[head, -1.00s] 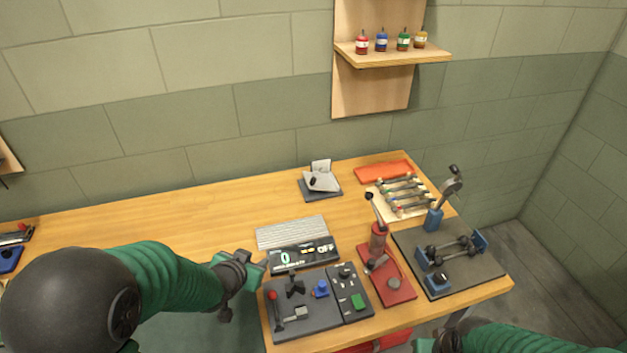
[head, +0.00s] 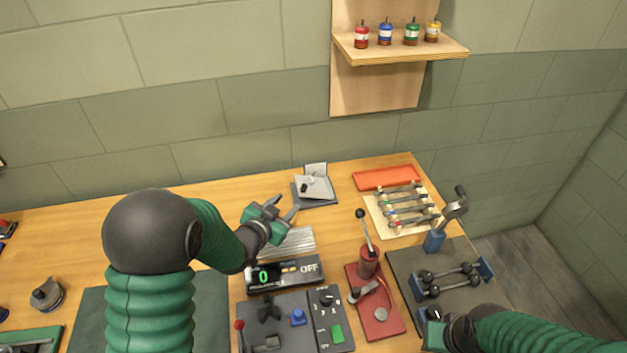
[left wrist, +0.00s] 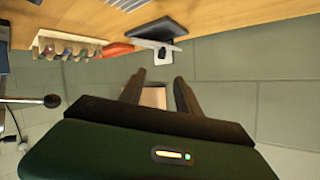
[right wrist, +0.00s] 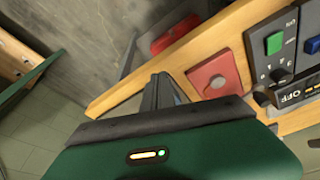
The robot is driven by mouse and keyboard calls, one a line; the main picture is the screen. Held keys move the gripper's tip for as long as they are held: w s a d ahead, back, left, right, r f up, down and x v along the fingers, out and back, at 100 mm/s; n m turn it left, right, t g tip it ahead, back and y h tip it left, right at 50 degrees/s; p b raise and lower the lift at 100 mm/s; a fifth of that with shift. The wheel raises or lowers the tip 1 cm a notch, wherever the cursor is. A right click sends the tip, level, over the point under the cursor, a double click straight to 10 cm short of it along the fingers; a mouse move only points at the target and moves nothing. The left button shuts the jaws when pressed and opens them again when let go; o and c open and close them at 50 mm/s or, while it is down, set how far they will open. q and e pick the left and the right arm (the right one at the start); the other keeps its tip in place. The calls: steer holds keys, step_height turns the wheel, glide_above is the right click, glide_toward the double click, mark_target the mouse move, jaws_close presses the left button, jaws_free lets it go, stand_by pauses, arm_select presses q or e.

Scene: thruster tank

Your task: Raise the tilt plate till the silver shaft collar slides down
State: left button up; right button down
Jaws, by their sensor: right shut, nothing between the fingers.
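The tilt plate (head: 318,188) is a pale grey plate on a dark base at the back of the bench. A small dark piece shows on it; I cannot tell whether this is the shaft collar. In the left wrist view the tilt plate (left wrist: 158,30) is near the top, beyond my fingers. My left gripper (head: 284,208) is open and empty, just in front and to the left of the plate, apart from it. My right gripper (right wrist: 163,88) is shut and empty, low near the bench's front right edge, far from the plate.
A ribbed grey block (head: 290,243) and a display box (head: 284,274) lie under my left gripper. A red-based lever press (head: 376,300), a tool rack (head: 398,215) and a dark fixture board (head: 405,262) stand to the right. The bench left of the plate is clear.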

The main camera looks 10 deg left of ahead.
mark_target(305, 185)
arm_select(q)
steer(key=x, duration=0.9)
steer(key=p+x, duration=0.1)
steer(key=x, duration=0.4)
steer(key=shift+d, duration=0.35)
steer(key=shift+w+d+f, duration=0.1)
steer(key=shift+w, duration=0.1)
steer(key=shift+w+a+f, duration=0.15)
steer(key=shift+w+a, duration=0.05)
steer(key=shift+a, duration=0.25)
steer(key=shift+w+a+f, duration=0.1)
steer(key=shift+a, duration=0.25)
steer(key=shift+c, duration=1.5)
steer(key=shift+d, duration=0.15)
steer(key=shift+c, duration=1.1)
steer(key=shift+d, duration=0.4)
jaws_close()
steer(key=shift+a, duration=0.3)
arm_select(e)
steer(key=shift+s+a+r, duration=0.25)
steer(key=shift+a+r, duration=0.4)
steer(key=shift+r, duration=0.1)
arm_select(q)
steer(key=shift+d, duration=0.15)
arm_select(e)
steer(key=shift+d, duration=0.2)
